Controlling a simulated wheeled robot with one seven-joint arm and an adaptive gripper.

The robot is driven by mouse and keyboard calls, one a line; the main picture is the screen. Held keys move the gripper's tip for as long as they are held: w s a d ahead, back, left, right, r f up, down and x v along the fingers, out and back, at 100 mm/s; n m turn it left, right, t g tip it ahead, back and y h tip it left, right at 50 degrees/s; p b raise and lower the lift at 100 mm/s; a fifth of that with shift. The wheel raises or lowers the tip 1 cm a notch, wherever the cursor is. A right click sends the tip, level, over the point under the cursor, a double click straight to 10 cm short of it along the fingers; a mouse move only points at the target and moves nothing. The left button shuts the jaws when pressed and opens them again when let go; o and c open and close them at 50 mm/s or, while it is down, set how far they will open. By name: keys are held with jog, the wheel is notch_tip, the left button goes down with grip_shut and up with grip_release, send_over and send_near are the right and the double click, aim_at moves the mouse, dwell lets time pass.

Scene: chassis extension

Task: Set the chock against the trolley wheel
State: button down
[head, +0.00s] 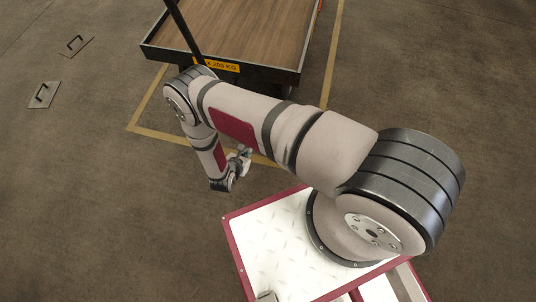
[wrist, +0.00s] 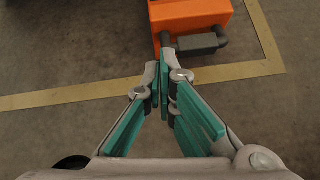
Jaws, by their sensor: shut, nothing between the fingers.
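The trolley (head: 235,30) has a wooden deck, a dark frame and a yellow 200 KG label. It stands at the top of the head view; its wheels are mostly hidden there. In the wrist view, an orange block with a grey bar handle (wrist: 197,44), seemingly the chock (wrist: 190,14), lies at the top, cut off by the frame edge. My gripper (wrist: 161,72) is shut and empty, its tips just below the handle's left end in the picture. I cannot tell whether they touch it. In the head view my gripper (head: 243,155) hangs low, and my arm hides the chock.
A yellow floor line (wrist: 80,95) runs around the trolley and passes behind my fingers in the wrist view. The floor between is clear.

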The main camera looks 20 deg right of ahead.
jog(key=s+d+f+n+b, duration=0.1)
jog(key=s+f+n, duration=0.1)
jog(key=s+f, duration=0.45)
jog(key=shift+y, duration=0.4)
jog(key=b+x, duration=0.2)
jog(key=x, duration=0.4)
jog(key=b+x, duration=0.2)
jog(key=x, duration=0.3)
jog(key=shift+w+f+b, duration=0.3)
jog(key=shift+f+b, duration=0.1)
jog(key=shift+w+d+b, duration=0.35)
jog(key=shift+w+d, duration=0.3)
jog(key=shift+w, duration=0.35)
jog(key=shift+w+d+r, duration=0.15)
jog(key=shift+w+d, duration=0.35)
jog(key=shift+w, duration=0.15)
